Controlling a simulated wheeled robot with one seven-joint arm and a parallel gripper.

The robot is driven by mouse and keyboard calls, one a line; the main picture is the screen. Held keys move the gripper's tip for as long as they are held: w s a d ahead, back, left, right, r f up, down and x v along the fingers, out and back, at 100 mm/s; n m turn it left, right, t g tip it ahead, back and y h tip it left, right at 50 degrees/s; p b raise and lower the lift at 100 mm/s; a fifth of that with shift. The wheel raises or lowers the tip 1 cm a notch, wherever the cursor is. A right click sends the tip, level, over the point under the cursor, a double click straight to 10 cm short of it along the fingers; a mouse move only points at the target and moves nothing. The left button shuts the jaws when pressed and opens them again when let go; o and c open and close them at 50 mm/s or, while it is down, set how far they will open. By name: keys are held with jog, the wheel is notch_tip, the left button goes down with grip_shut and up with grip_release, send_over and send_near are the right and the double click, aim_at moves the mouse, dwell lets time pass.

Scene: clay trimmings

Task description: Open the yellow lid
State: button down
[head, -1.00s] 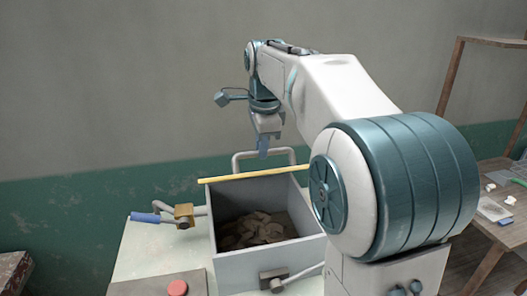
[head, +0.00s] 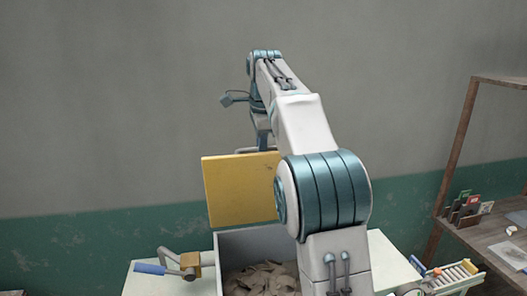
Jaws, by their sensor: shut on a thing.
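The yellow lid (head: 236,190) stands roughly upright at the back edge of the grey box (head: 240,240), its broad yellow face showing. My arm covers the lid's right side. My gripper (head: 265,147) is at the lid's top edge, shut on the lid's handle. The handle and fingertips are small and mostly hidden behind the lid and my arm.
The box stands on a pale bench (head: 135,284). A blue-handled lever (head: 150,268) sticks out at the box's left. A wooden shelf (head: 458,160) with small items stands at the right.

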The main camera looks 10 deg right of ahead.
jog(key=shift+w+f, duration=0.2)
jog(key=shift+w, duration=2.3)
jog(key=c, duration=1.6)
grip_release()
jog(key=shift+c, duration=0.2)
jog(key=shift+o, duration=1.2)
jog(key=shift+w+f, duration=0.1)
jog(key=shift+w, duration=0.3)
jog(key=shift+s+r, duration=0.15)
jog(key=shift+r, duration=0.1)
jog(key=shift+r, duration=0.1)
jog(key=shift+s, duration=0.15)
